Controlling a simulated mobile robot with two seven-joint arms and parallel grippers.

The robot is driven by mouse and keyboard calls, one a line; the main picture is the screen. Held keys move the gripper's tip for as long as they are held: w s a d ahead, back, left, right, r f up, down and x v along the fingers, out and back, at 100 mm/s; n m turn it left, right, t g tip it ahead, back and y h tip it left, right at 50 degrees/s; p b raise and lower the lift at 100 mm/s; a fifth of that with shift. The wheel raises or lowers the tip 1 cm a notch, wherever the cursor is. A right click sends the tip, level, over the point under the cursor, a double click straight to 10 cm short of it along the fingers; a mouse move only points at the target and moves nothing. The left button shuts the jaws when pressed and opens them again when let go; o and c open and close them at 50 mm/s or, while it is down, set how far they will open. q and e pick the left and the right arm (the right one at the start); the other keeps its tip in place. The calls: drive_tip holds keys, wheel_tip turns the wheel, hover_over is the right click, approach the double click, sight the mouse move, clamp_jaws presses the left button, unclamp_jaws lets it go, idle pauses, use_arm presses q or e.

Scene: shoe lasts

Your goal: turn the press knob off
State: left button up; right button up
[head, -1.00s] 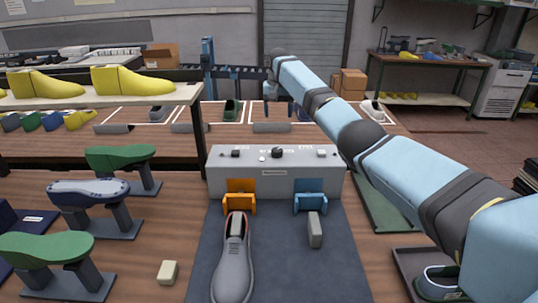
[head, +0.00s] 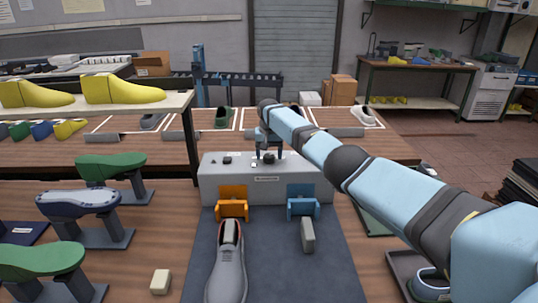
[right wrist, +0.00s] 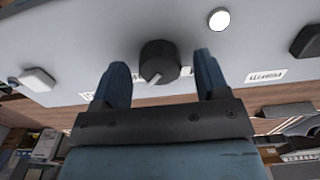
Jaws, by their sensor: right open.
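The press (head: 225,180) is a grey box at the back of the dark mat, with controls on its top. The black round press knob (right wrist: 158,62) sits between the two fingers of my right gripper (right wrist: 160,82) in the right wrist view, with a pale pointer line on its face. The fingers are open, with a gap on each side of the knob. In the head view the right gripper (head: 269,155) points down over the knob (head: 269,158), which it partly hides. My left gripper is not in view.
A white round button (right wrist: 219,19) and a dark knob (right wrist: 307,41) lie near on the panel. An orange bracket (head: 233,205) and a blue bracket (head: 303,203) stand before the press.

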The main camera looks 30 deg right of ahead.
drive_tip(key=shift+f, duration=0.1)
drive_tip(key=c, duration=0.9)
